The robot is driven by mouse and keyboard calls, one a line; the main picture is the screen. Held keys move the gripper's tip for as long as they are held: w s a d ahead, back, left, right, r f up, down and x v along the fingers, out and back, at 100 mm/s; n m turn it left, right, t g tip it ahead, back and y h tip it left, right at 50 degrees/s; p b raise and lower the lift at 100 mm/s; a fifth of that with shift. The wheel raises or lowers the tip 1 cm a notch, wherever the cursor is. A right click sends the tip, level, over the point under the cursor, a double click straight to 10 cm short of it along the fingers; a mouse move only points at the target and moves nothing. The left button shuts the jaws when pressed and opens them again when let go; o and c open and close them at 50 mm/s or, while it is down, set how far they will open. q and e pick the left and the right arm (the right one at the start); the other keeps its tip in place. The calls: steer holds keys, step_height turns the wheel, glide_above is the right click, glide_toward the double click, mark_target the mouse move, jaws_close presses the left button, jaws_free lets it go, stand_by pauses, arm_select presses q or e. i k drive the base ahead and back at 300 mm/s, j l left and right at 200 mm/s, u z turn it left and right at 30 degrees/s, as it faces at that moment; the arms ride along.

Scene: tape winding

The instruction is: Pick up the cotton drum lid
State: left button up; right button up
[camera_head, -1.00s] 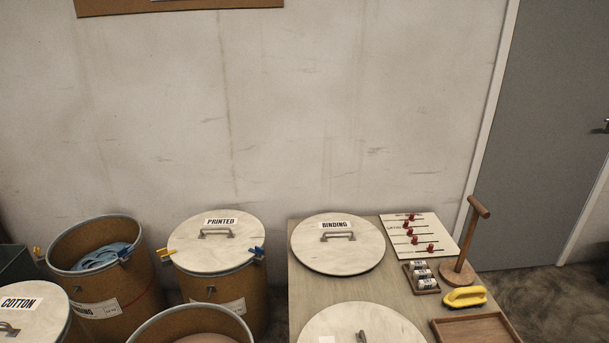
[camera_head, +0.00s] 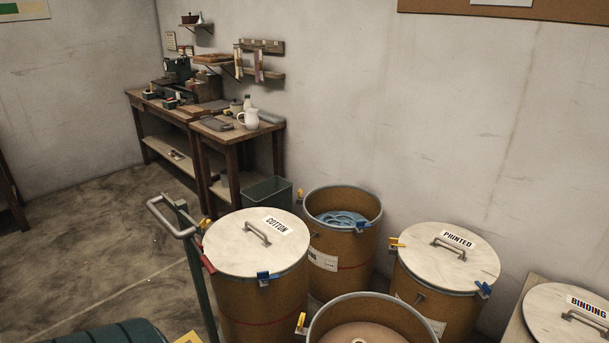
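The cotton drum lid (camera_head: 236,244) is a round, pale disc with a grey bar handle (camera_head: 257,233) and a white label reading COTTON. It lies flat on top of a brown drum (camera_head: 262,306) left of the picture's middle. A blue clip (camera_head: 263,279) sits at the drum's front rim, a yellow clip (camera_head: 206,223) at its left rim, and a red piece (camera_head: 208,264) shows below that. Neither of my grippers is in view.
An open drum (camera_head: 344,262) holding blue coils stands behind right, beside a lidded PRINTED drum (camera_head: 450,256). Another open drum (camera_head: 357,303) is in front. A handled cart frame (camera_head: 196,262) stands close left of the cotton drum. A BINDING lid (camera_head: 560,318) lies on a table at right.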

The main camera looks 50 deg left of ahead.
mark_target(245, 242)
steer(key=u, duration=1.8)
steer(key=i+j+z, duration=0.1)
steer(key=z, duration=0.35)
steer(key=j+z, duration=0.15)
steer(key=z, duration=0.3)
steer(key=i+j+z, duration=0.1)
steer(key=z, duration=0.4)
steer(key=j+z, duration=0.25)
steer(key=j, duration=0.45)
steer(key=j+z, duration=0.25)
steer(key=j, duration=0.4)
steer(key=k+j+z, duration=0.1)
steer(key=j+z, duration=0.15)
steer(key=j, duration=0.45)
steer(key=k+j, duration=0.1)
steer(key=j, duration=1.15)
steer(key=k+j, duration=0.15)
steer(key=j, duration=0.45)
steer(key=z, duration=0.05)
